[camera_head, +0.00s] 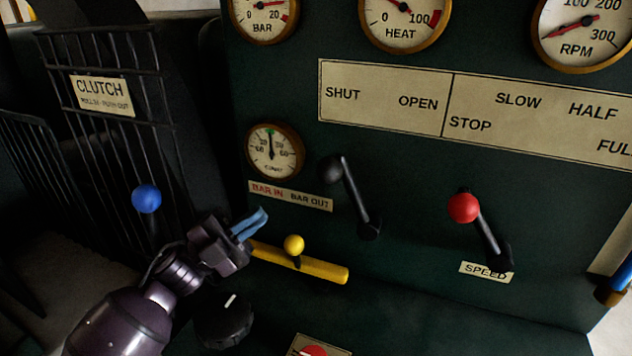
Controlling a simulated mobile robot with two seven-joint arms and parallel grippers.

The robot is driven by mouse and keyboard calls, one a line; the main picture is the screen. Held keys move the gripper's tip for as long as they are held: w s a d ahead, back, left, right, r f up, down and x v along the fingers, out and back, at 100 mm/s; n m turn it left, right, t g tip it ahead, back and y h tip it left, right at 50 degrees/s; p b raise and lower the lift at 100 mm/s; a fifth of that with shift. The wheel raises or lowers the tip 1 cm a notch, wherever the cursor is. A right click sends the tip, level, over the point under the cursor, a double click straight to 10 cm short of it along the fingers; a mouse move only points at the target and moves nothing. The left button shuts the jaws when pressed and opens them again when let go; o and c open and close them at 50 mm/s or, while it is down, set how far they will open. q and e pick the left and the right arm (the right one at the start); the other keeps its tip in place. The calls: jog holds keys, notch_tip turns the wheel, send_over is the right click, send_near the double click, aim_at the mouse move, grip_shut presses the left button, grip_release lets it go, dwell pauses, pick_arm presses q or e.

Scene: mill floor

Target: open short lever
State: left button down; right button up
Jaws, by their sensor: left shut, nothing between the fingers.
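A lever with a black ball knob (331,168) stands on the dark green panel, under the plate marked SHUT and OPEN (382,98). Its knob leans up and left, on the SHUT side, from a pivot at lower right. A lever with a red ball knob (463,208) is farther right, above a SPEED label (486,271). My left gripper (256,222) is shut and empty, its blue fingers pointing up and right. In the picture it is left of and below the black knob, apart from it. My right gripper is not in view.
A yellow knob (294,244) on a yellow bar (318,266) is close to my left gripper. A blue knob (146,198) stands by the black CLUTCH grille (110,160) at left. A black dial knob (224,320) is below. Gauges (273,152) are on the panel.

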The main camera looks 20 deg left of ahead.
pick_arm(q)
jog(key=x, duration=1)
jog(key=shift+p, duration=0.4)
jog(key=shift+s+r, duration=0.1)
